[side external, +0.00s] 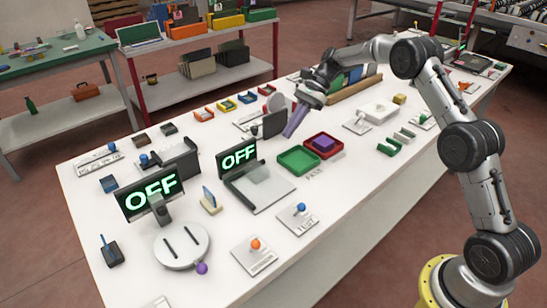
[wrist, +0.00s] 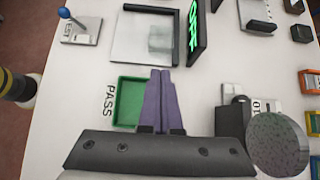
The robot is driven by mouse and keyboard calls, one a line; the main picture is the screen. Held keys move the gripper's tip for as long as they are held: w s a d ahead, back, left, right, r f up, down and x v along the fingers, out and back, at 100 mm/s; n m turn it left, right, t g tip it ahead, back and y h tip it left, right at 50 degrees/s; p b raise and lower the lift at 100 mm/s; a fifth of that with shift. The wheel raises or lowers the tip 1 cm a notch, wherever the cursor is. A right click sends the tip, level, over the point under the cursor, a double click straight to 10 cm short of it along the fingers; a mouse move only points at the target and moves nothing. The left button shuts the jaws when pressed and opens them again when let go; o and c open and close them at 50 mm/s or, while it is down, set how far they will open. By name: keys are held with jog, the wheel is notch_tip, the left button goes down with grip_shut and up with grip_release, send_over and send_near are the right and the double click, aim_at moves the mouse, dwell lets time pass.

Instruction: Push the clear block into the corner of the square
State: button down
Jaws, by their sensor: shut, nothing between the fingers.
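The clear block (wrist: 160,38) is a see-through, pale greenish cube on a light flat plate (wrist: 130,42). Two black bars (wrist: 150,8) form the square, meeting at the plate's upper right corner in the wrist view. In the side view the block (side external: 258,173) is faint on the plate (side external: 275,194), in front of an OFF display (side external: 238,157). My gripper (wrist: 161,74) has purple fingers, shut and empty. In the side view my gripper (side external: 289,133) is above the table, behind the green tray and away from the block.
A blue-knobbed lever (side external: 300,208) stands near the plate. A second OFF display (side external: 150,194) stands to the left.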

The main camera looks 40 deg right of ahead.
aim_at(253, 172)
jog(key=x, duration=1)
jog(key=shift+s+d+f, duration=0.1)
jog(key=shift+d+f, duration=0.1)
jog(key=shift+d, duration=0.05)
jog(key=a, duration=0.6)
jog(key=shift+a, duration=0.1)
jog(key=shift+r, duration=0.1)
